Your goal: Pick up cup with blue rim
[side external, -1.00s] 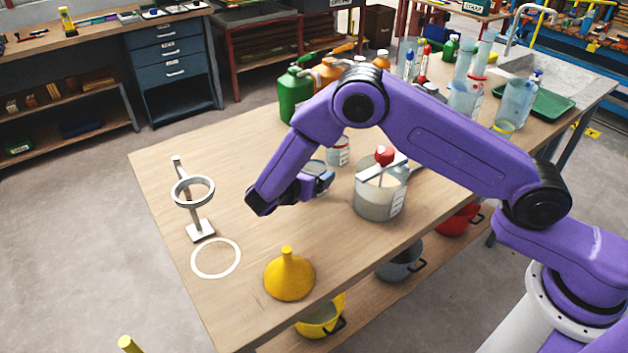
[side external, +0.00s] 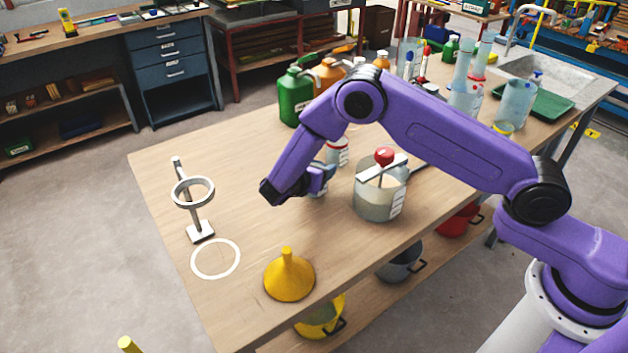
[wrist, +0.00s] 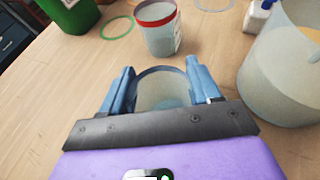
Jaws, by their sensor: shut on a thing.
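The cup with the blue rim (wrist: 162,90) is clear-walled and stands between my fingers in the wrist view, with its near lower part hidden by my gripper body. My gripper (wrist: 160,70) is shut on it, one blue finger on each side. In the side view my gripper (side external: 322,176) is low over the middle of the table, left of the big beaker. Only a small part of the cup (side external: 317,190) shows there. I cannot tell whether its base touches the table.
A red-rimmed cup (wrist: 159,30) stands just beyond my gripper. The big beaker (side external: 380,195) with a red-knobbed bar stands close on the right. A yellow funnel (side external: 289,277), a ring stand (side external: 200,230) and a white circle (side external: 216,275) are nearer the front.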

